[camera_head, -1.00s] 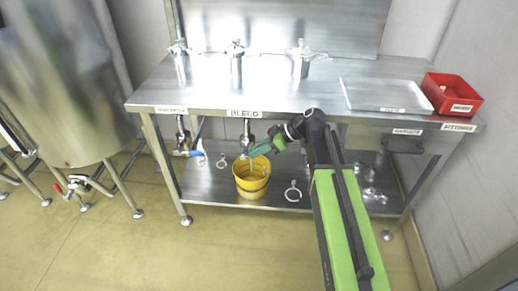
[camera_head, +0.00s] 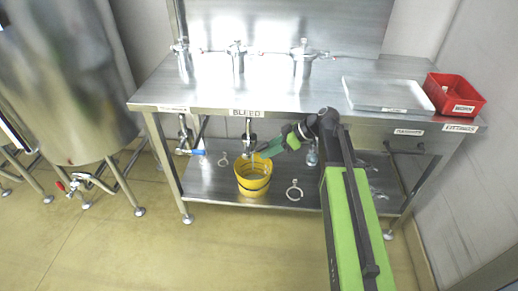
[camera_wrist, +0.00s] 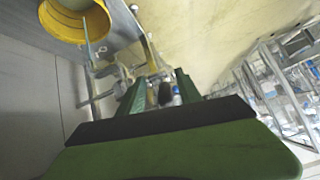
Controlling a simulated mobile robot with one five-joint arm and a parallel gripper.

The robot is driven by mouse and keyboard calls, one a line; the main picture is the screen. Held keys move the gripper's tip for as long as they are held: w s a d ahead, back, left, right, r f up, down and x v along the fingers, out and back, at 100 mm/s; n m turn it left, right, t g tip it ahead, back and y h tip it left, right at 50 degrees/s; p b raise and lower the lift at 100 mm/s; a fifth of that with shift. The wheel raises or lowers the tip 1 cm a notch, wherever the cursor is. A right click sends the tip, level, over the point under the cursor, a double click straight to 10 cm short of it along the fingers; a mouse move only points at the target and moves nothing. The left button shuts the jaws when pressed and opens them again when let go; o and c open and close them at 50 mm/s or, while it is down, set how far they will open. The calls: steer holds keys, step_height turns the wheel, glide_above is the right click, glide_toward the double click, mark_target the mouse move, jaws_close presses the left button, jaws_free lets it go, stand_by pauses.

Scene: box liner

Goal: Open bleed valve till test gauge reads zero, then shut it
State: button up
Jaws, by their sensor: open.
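The bleed valve (camera_head: 248,140) hangs under the table's front edge, below the BLEED label (camera_head: 246,113). My gripper (camera_head: 264,151) is open just right of the valve's lower part. I cannot tell whether it touches the valve. In the wrist view my gripper's two green fingers (camera_wrist: 165,82) stand apart, with a small blue-and-white thing showing between them. A yellow bucket (camera_head: 254,190) stands on the lower shelf below the valve; it also shows in the wrist view (camera_wrist: 98,22). I cannot make out a gauge face or reading.
A valve with a blue handle (camera_head: 187,152) hangs left of the bleed valve. Ring clamps lie on the shelf, one (camera_head: 294,190) right of the bucket. A flat tray (camera_head: 389,94) and a red bin (camera_head: 453,95) sit on the tabletop. The floor in front is clear.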

steer(key=d, duration=0.8)
steer(key=shift+s+d, duration=0.25)
